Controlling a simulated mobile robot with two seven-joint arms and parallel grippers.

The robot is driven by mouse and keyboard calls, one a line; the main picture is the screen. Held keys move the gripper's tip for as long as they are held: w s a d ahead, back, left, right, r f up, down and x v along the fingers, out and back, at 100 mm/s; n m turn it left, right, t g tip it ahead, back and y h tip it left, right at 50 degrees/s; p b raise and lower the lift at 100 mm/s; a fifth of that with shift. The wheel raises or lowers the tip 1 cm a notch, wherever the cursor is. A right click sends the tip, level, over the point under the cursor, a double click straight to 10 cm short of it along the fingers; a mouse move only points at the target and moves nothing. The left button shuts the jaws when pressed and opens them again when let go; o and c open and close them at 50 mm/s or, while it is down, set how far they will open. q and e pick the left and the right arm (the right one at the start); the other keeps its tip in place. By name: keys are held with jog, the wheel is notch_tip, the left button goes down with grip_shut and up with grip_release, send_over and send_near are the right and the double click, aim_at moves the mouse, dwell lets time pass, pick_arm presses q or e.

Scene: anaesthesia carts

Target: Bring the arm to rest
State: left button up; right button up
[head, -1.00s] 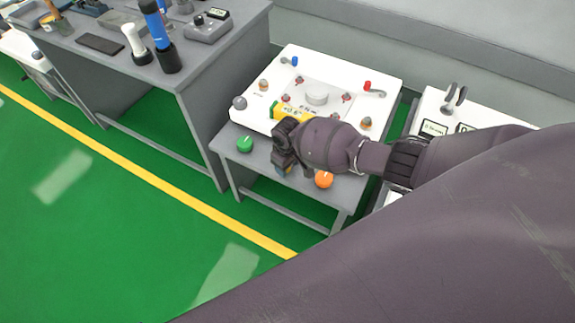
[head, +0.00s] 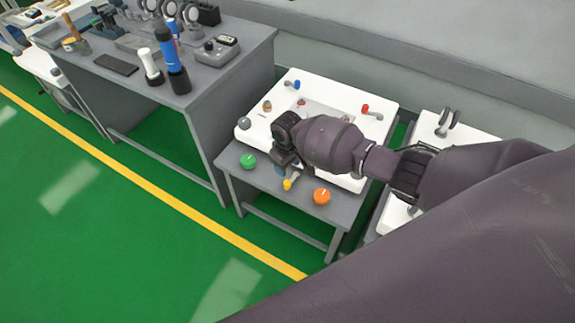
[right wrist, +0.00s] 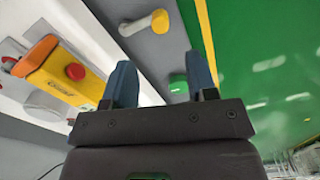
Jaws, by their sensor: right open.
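My right gripper (head: 289,172) hangs over the front edge of a white panel (head: 262,128) on a small grey table (head: 232,183). In the right wrist view its two blue fingers (right wrist: 163,78) stand apart with nothing between them. A yellow box (right wrist: 75,78) with a red button lies on the panel beside the fingers; my arm hides it in the head view. A green knob (head: 248,161), a small yellow knob (head: 287,184) and an orange knob (head: 321,196) sit along the table's front. My left gripper is not in view.
A grey desk (head: 207,95) stands at left with a blue-and-black torch (head: 175,65), a white torch (head: 150,66) and a grey device (head: 216,50). Another white panel (head: 425,130) stands at right, partly behind my arm. Green floor with a yellow line (head: 130,173) is clear in front.

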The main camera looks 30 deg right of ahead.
dwell(0.3)
jog(key=w+a+r+n+t+y, duration=0.2)
jog(key=w+a+r+t, duration=0.4)
jog(key=w+a+r, duration=0.15)
jog(key=s+a+r+t+y, duration=0.2)
jog(key=s+r+t, duration=0.3)
jog(key=s, duration=0.2)
jog(key=s+d+f+m+h, duration=0.1)
jog(key=s+d, duration=0.3)
jog(key=s, duration=0.5)
jog(key=s+d+f+m+h, duration=0.1)
jog(key=s+d+f+m, duration=0.1)
jog(key=s, duration=0.8)
jog(key=s+d+f+m+h+p, duration=0.1)
jog(key=s+d, duration=0.4)
jog(key=s, duration=0.5)
jog(key=shift+s+d+f+m+h, duration=0.2)
jog(key=shift+d+f+m+h, duration=0.25)
jog(key=shift+f, duration=0.45)
